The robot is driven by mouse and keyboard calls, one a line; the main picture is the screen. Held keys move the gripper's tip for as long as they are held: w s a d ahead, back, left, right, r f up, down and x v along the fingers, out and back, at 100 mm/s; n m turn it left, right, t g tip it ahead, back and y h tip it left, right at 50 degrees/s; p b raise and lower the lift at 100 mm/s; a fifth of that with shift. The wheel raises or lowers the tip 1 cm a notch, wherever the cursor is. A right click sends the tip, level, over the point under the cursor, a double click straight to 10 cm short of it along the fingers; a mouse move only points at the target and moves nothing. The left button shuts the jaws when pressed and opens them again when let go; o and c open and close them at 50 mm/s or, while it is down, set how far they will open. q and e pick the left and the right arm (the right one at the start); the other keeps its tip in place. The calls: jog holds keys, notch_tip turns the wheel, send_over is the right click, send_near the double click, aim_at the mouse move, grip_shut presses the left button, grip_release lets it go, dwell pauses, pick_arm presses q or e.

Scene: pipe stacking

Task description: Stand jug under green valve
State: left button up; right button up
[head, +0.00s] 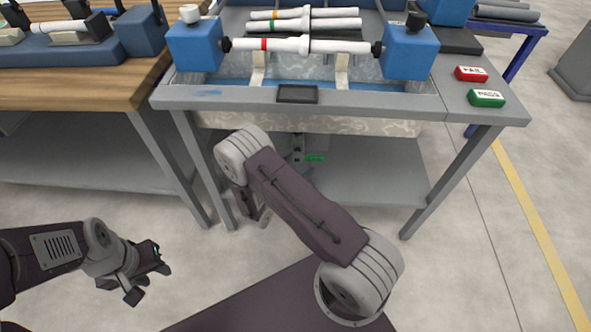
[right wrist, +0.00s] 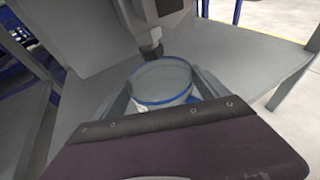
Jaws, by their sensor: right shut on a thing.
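My right gripper (right wrist: 164,92) is shut on a clear jug (right wrist: 163,74) with a blue rim, one finger on each side. The jug looks upright, with its open top showing. A dark outlet tip (right wrist: 152,50) hangs just above the jug's far rim in the right wrist view; whether it is over the opening is hard to tell. In the head view the green valve (head: 315,158) sits under the tank, above the lower shelf. My right forearm hides the jug there. My left gripper (head: 148,284) is open and empty, low over the floor at the left.
The grey bench (head: 370,105) carries a tank with white pipes (head: 285,45) between blue blocks (head: 409,50). Its lower shelf (head: 370,185) is mostly bare. A red block (head: 471,74) and a green block (head: 486,98) lie at the right. A wooden table (head: 75,90) stands at the left.

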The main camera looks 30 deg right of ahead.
jog(key=shift+f, duration=0.1)
jog(key=o, duration=1.8)
